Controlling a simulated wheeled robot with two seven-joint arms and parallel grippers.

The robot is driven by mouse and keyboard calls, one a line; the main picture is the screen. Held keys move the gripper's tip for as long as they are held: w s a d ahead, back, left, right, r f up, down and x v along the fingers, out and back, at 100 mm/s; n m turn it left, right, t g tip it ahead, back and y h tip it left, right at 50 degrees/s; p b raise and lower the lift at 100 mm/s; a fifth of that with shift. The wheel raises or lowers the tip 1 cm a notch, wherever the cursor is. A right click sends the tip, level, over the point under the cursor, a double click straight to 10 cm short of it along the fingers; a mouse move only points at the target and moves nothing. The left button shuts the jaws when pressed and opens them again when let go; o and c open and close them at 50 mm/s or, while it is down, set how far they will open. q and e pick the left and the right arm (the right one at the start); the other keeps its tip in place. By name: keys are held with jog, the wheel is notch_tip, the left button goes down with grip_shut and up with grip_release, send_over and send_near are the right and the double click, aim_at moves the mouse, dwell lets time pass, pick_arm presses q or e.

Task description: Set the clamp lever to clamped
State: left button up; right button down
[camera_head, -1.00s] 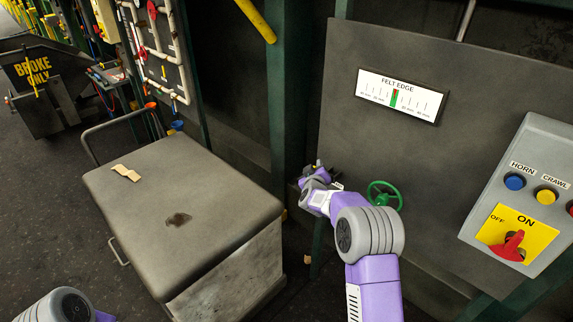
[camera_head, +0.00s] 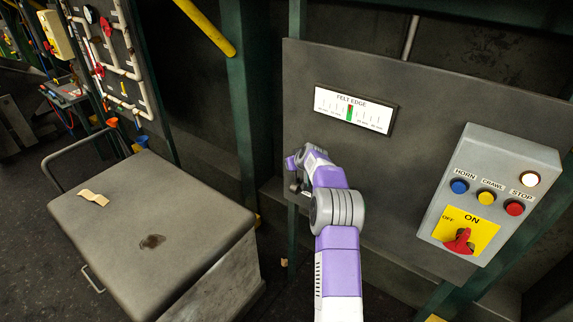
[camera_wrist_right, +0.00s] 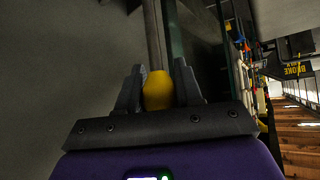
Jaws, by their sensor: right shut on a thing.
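In the right wrist view, my right gripper (camera_wrist_right: 158,88) is shut on a yellow rounded knob (camera_wrist_right: 158,95), one dark finger on each side. A grey bar (camera_wrist_right: 154,35) runs on beyond the knob; I cannot tell for certain whether it is the lever's shaft. In the head view, my right gripper (camera_head: 296,172) is at the left part of the dark grey panel, below the felt edge gauge. The clamp lever cannot be made out there, so its setting cannot be read. My left gripper is out of view.
The felt edge gauge (camera_head: 354,109) has a red pointer over a green mark. A control box (camera_head: 495,160) with buttons, a red switch and a lit lamp (camera_head: 529,178) is at right. A grey cart (camera_head: 150,220) stands at left. A green post (camera_head: 245,100) is behind.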

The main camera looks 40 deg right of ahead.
jog(key=shift+d+r, duration=0.25)
jog(key=shift+d, duration=0.05)
jog(key=c, duration=0.9)
grip_release()
jog(key=shift+c, duration=0.2)
jog(key=shift+o, duration=0.8)
jog(key=shift+f, duration=0.1)
jog(key=shift+a+f, duration=0.15)
jog(key=shift+f, duration=0.05)
